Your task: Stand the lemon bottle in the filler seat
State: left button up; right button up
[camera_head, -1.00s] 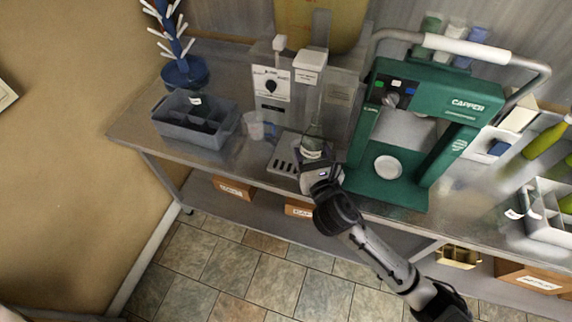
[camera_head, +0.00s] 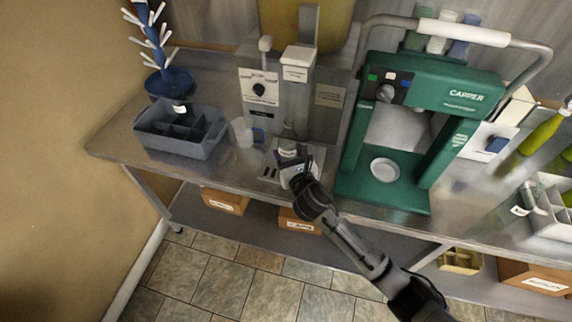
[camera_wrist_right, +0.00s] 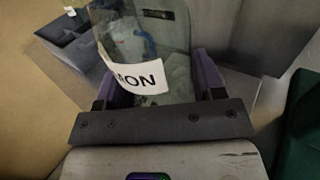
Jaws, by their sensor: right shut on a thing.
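The lemon bottle (camera_head: 289,131) is clear glass, with a white label ending in "MON" in the right wrist view (camera_wrist_right: 137,77). My right gripper (camera_head: 291,164) is shut on it; the purple fingers flank the bottle in the wrist view (camera_wrist_right: 160,84). The bottle looks roughly upright in the head view, in front of the grey filler (camera_head: 262,112) and over or on its slotted tray (camera_head: 268,174). The gripper hides its base, so I cannot tell whether it touches the tray. My left gripper is out of view.
A green capper (camera_head: 425,165) stands close to the right of the filler. A clear cup (camera_head: 242,132) and a grey divided crate (camera_head: 181,145) are to the left. A blue drying tree (camera_head: 170,82) stands behind the crate. Green bottles (camera_head: 545,133) are at the far right.

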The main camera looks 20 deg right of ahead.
jog(key=shift+w+d+f+b, duration=0.1)
jog(key=shift+w+d+b, duration=0.05)
jog(key=shift+w+d, duration=0.75)
jog(key=shift+w+d+f+b, duration=0.15)
jog(key=shift+w+d, duration=0.4)
jog(key=shift+w, duration=0.6)
jog(key=shift+w+d+r+b, duration=0.1)
jog(key=shift+w+d+b, duration=0.05)
jog(key=shift+w+d, duration=0.75)
jog(key=shift+w+a, duration=0.15)
jog(key=shift+w, duration=0.05)
jog(key=shift+f, duration=0.25)
jog(key=shift+f, duration=0.25)
jog(key=shift+f, duration=0.25)
